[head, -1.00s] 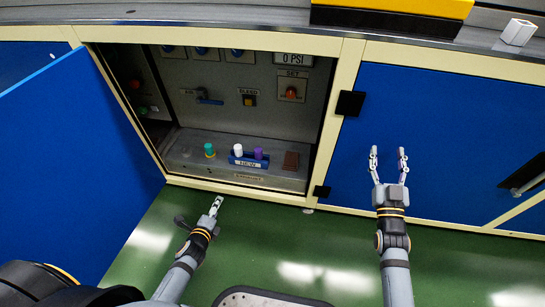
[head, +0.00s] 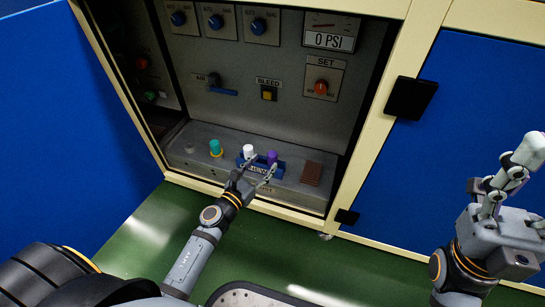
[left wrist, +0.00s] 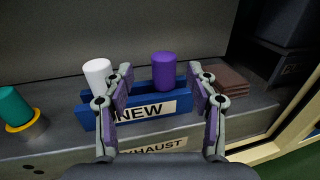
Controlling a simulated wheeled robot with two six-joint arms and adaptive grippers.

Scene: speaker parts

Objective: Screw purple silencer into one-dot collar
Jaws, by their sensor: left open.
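The purple silencer (head: 272,157) stands upright in the right part of a blue holder labelled NEW (head: 280,170), on the ledge in the open cabinet. My left gripper (head: 261,170) is open in front of the holder. In the left wrist view, the purple silencer (left wrist: 164,70) shows between its open fingers (left wrist: 163,80), not gripped. A small grey fitting (head: 189,147) is at the ledge's left; I cannot tell whether it is a collar, or which collar has one dot. My right gripper (head: 513,170) is raised at the right; its fingers overlap, so its opening is unclear.
A white silencer (head: 249,152) stands in the holder's left part. A teal silencer (head: 215,147) stands in a yellow-ringed collar left of it. A brown stack (head: 312,174) lies to the right. The cabinet frame (head: 370,120) and open blue door (head: 70,130) flank the opening.

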